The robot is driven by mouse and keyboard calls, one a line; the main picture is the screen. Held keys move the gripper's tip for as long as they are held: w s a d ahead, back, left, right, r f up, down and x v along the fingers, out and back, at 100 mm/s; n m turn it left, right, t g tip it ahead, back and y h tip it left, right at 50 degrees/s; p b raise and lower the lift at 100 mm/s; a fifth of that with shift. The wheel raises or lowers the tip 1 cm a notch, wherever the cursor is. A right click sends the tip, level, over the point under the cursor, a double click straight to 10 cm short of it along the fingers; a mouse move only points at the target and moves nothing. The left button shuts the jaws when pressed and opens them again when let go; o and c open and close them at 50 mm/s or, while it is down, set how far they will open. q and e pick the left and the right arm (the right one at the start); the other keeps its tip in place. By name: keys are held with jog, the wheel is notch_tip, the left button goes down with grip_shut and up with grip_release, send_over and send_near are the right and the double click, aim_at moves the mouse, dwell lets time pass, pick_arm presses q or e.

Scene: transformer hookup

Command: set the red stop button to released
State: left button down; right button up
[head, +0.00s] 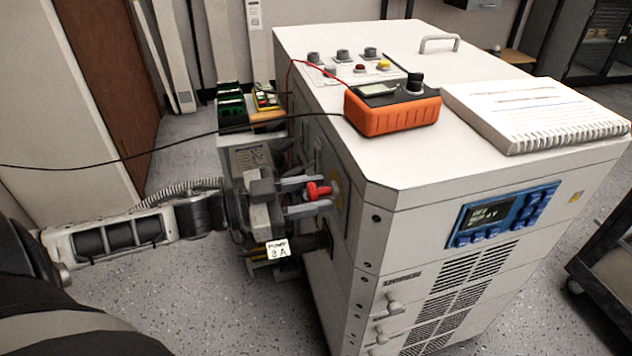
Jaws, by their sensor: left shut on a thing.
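The red stop button (318,191) sits on the left side face of the white cabinet (345,160), with a yellowish plate behind it. My left gripper (312,196) reaches in from the left, with one finger above and one below the red button. Its fingers are closed on the button. Part of the button is hidden by the fingers, so its set position cannot be told. My right gripper is not in view.
An orange meter (392,116) and a spiral notebook (535,113) lie on the cabinet top, near several knobs. A thin black cable (130,157) runs from the left to the meter. A label tag (278,249) hangs below my gripper. A dark cart (605,262) stands at right.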

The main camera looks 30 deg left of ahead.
pick_arm(q)
jog(key=c, duration=1.3)
grip_release()
jog(key=o, duration=0.4)
jog(key=shift+s+a, duration=0.1)
jog(key=shift+s, duration=0.05)
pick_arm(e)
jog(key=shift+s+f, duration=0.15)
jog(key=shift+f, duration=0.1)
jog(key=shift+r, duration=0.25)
pick_arm(q)
jog(key=shift+s+a, duration=0.3)
jog(key=shift+s, duration=0.05)
jog(key=p+v, duration=0.4)
jog(key=v, duration=1.1)
jog(key=shift+p, duration=0.4)
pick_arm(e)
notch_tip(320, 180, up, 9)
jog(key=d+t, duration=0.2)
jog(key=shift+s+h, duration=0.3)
